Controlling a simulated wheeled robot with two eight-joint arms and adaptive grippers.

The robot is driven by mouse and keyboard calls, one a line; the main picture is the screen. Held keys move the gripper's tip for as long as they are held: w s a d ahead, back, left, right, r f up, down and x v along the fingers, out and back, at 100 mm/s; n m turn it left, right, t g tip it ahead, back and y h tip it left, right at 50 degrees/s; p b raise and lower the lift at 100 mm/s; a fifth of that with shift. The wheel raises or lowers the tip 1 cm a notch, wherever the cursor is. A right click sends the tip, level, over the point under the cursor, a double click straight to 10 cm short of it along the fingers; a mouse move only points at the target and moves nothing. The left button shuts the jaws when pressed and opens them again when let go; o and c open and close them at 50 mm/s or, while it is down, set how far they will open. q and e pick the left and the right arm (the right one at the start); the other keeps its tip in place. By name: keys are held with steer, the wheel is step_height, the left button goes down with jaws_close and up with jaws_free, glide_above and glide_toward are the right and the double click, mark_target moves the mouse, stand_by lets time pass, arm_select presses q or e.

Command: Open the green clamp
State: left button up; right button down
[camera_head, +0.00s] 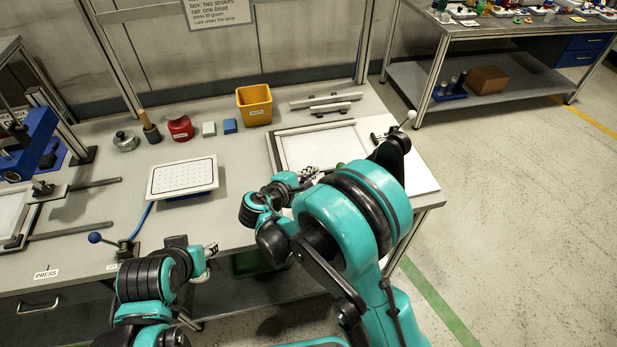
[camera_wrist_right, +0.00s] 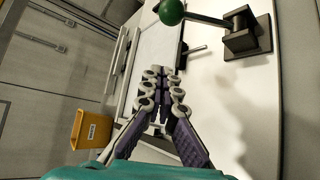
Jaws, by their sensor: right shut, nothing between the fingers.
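In the head view only a small green spot, likely the knob (camera_head: 340,165), shows beside my right arm, and the rest is hidden. My right gripper (camera_wrist_right: 163,78) is shut and empty, apart from the knob, which lies beyond its fingertips. It also shows in the head view (camera_head: 309,174) over the fixture. My left gripper (camera_head: 211,250) is at the table's front edge; its opening is unclear.
The fixture frame (camera_head: 275,153) surrounds a white panel. A pale-knobbed lever (camera_head: 411,115) stands at its right. A yellow bin (camera_head: 254,104) is behind; a perforated white plate (camera_head: 182,177) and blue-knobbed lever (camera_head: 95,238) lie left.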

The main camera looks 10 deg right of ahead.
steer(key=b+x, duration=0.1)
steer(key=x, duration=0.5)
steer(key=shift+f, duration=0.15)
steer(key=s+r, duration=0.1)
steer(key=s+d+r, duration=0.1)
steer(key=s, duration=0.1)
steer(key=shift+d+b, duration=0.2)
steer(key=shift+b, duration=0.15)
arm_select(q)
step_height(320, 180, down, 2)
steer(key=shift+f, duration=0.1)
arm_select(e)
steer(key=shift+s+d+r, duration=0.1)
steer(key=shift+d+r, duration=0.05)
